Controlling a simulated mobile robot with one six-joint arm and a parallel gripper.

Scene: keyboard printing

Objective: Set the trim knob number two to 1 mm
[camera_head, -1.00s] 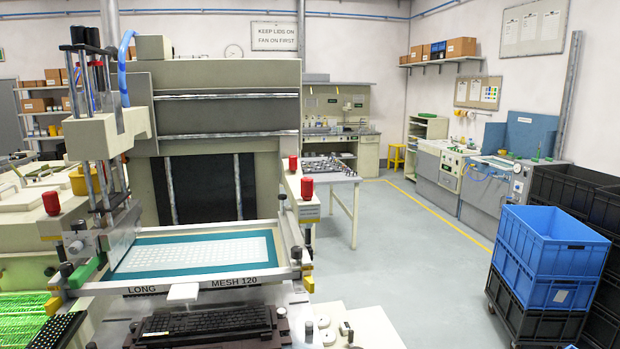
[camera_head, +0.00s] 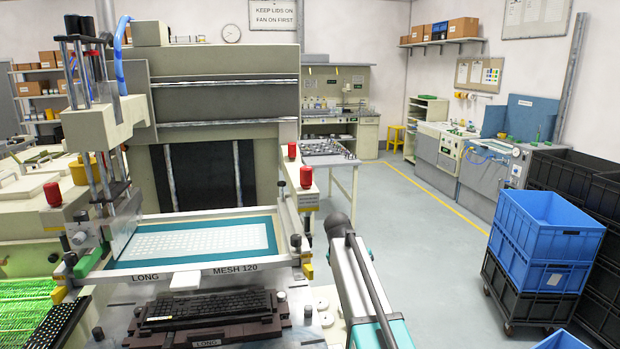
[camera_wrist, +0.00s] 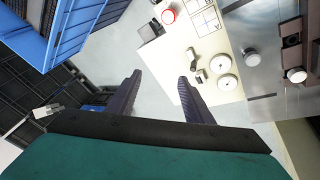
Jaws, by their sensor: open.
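My gripper (camera_wrist: 157,78) is open and empty in the wrist view, its two dark fingers apart above the pale floor beside a cream panel. On that panel (camera_wrist: 183,45) are two pale round knobs, the upper one (camera_wrist: 220,64) and the lower one (camera_wrist: 227,82), with a small dark lever (camera_wrist: 200,76) to their left. The two knobs also show small in the head view, beside the keyboard fixture. I cannot read any number or scale, so I cannot tell which is trim knob two or its setting. The fingers touch none of them.
A red button (camera_wrist: 168,16) sits on the panel. The printing screen (camera_head: 195,241) stands behind the black keyboard (camera_head: 205,309). Blue crates (camera_head: 545,242) stand at right; open floor (camera_head: 425,240) lies between.

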